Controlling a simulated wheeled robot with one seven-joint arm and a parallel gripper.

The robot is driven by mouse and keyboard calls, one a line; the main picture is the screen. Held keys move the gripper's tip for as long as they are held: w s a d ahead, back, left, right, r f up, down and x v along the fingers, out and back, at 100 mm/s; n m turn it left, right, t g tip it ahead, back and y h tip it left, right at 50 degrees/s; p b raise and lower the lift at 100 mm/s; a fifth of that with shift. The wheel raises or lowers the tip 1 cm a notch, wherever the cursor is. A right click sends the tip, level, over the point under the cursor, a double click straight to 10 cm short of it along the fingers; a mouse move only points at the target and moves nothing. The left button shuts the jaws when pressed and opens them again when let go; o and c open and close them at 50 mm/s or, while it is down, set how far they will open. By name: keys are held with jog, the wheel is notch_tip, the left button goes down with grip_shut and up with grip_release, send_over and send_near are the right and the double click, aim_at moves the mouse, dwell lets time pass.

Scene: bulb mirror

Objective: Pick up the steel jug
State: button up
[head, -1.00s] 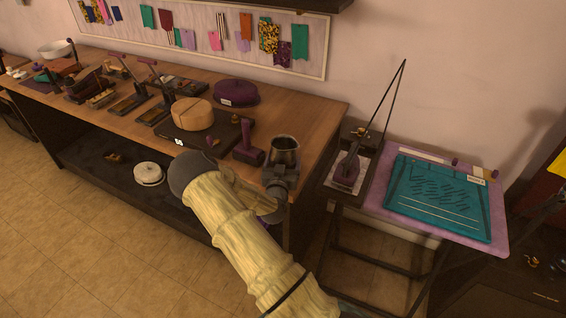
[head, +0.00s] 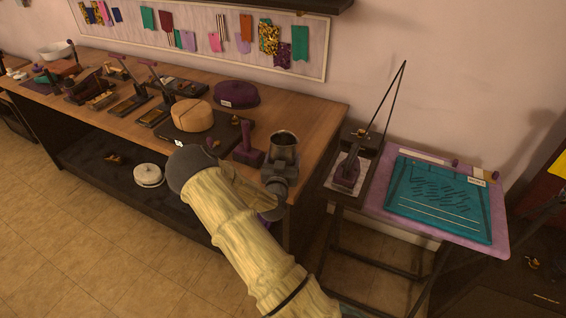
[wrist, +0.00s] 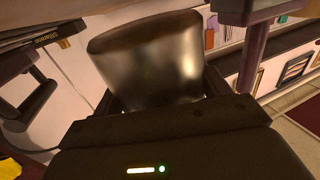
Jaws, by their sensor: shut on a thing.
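The steel jug (head: 285,147) is near the right front corner of the wooden bench, open end up, in the head view. My gripper (head: 283,166) is shut on it from the front. In the wrist view the shiny jug (wrist: 150,62) fills the space between the fingers of my gripper (wrist: 160,98). The head view does not clearly show its base, so I cannot tell how far above the bench it is.
A purple-handled tool (head: 249,145) stands just left of the jug. A round tan block (head: 192,115) sits on a dark slab.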

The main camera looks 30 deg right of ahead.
aim_at(284, 134)
jog(key=shift+r+b, duration=0.35)
jog(key=shift+r, duration=3.65)
jog(key=shift+f, duration=0.1)
